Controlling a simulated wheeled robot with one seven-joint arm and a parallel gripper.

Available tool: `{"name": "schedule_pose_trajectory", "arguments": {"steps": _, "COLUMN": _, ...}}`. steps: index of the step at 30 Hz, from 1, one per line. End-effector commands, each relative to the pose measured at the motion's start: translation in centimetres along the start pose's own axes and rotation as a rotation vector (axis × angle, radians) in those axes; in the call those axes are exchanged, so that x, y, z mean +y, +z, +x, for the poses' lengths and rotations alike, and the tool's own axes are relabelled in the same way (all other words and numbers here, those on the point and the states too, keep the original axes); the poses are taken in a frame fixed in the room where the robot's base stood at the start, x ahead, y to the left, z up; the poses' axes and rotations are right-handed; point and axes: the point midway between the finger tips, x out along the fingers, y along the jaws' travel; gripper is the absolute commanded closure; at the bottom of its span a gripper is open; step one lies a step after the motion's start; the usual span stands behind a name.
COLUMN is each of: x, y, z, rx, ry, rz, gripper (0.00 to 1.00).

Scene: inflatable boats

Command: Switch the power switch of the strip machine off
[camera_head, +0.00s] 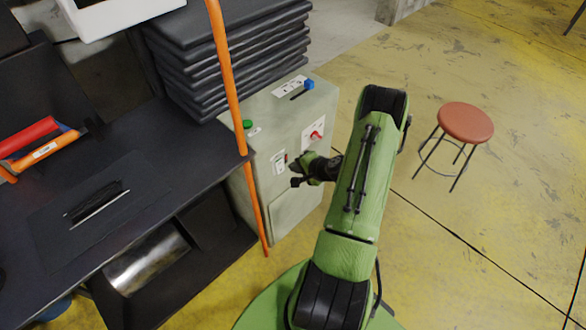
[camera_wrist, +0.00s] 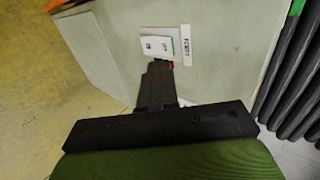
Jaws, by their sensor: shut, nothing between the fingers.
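The strip machine (camera_head: 292,212) is a pale grey-green cabinet in the middle of the head view. Its white switch plate (camera_head: 279,163) is on the front face, with small red and green marks beside it. In the wrist view the white switch plate (camera_wrist: 157,45) sits just beyond my fingertips, next to a small label (camera_wrist: 186,45).
A red knob (camera_head: 317,134) is on the cabinet's front; a green button (camera_head: 247,124) and a blue knob (camera_head: 309,85) are on top. An orange pole (camera_head: 231,90) stands at the left, beside a dark workbench (camera_head: 150,215). A stool (camera_head: 466,122) stands right on open floor.

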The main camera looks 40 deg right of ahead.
Motion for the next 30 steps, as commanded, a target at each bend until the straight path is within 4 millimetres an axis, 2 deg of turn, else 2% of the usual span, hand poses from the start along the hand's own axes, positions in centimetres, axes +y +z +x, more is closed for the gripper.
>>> {"name": "schedule_pose_trajectory", "arguments": {"steps": 6, "x": -1.1, "y": -0.1, "z": -4.1, "rx": 0.003, "ry": 0.001, "rz": 0.002, "gripper": 1.0}}
{"name": "schedule_pose_trajectory", "arguments": {"steps": 12, "x": -1.6, "y": 0.0, "z": -6.7, "rx": 0.001, "ry": 0.001, "rz": 0.0, "gripper": 1.0}}
{"name": "schedule_pose_trajectory", "arguments": {"steps": 30, "x": -1.7, "y": 0.0, "z": -7.1, "rx": -0.001, "ry": 0.001, "rz": -0.001, "gripper": 1.0}}
